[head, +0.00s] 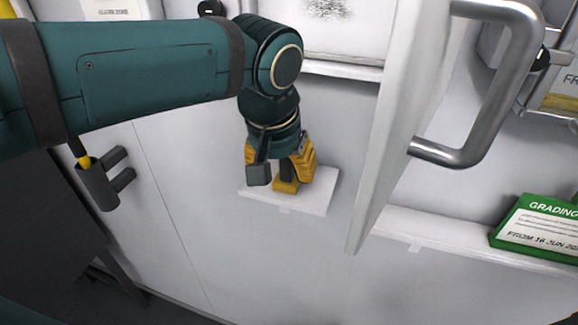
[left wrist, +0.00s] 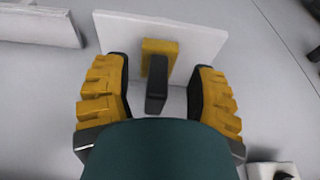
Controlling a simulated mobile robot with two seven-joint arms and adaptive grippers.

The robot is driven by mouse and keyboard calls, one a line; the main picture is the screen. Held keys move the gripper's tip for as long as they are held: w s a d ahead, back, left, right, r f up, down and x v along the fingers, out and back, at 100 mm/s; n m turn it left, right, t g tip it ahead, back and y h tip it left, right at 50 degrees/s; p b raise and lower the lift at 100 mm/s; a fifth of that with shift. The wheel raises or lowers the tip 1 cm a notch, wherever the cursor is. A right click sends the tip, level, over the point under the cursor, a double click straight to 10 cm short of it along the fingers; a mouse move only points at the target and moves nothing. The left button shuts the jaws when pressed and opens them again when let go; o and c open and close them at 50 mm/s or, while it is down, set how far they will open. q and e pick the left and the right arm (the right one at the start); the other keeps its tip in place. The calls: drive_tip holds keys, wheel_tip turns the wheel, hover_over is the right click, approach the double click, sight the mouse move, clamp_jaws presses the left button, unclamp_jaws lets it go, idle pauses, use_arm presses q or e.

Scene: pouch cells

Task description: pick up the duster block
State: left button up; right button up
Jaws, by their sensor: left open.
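The duster block (head: 286,187) is a yellow block with a dark upright grip, standing on a small white ledge (head: 317,200) on the pale wall panel. In the left wrist view the yellow block (left wrist: 160,47) and its dark grip (left wrist: 157,88) show between my fingers. My left gripper (head: 281,172) is open around the dark grip, with one yellow-backed finger on each side. A gap shows on both sides in the left wrist view (left wrist: 156,88), so neither finger touches it there. The gripper partly hides the block in the head view. My right gripper is not in view.
A white door panel (head: 405,110) with a large metal handle (head: 510,75) stands open just right of the ledge. A green-framed grading sign (head: 540,228) sits farther right. A dark tubular holder (head: 98,186) is on the left. The wall below the ledge is clear.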

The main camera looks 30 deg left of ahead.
use_arm(q)
drive_tip(key=w, duration=0.3)
drive_tip(key=w+a+f, duration=0.1)
drive_tip(key=shift+w, duration=0.15)
drive_tip(key=shift+f, duration=0.1)
drive_tip(key=shift+c, duration=0.4)
clamp_jaws()
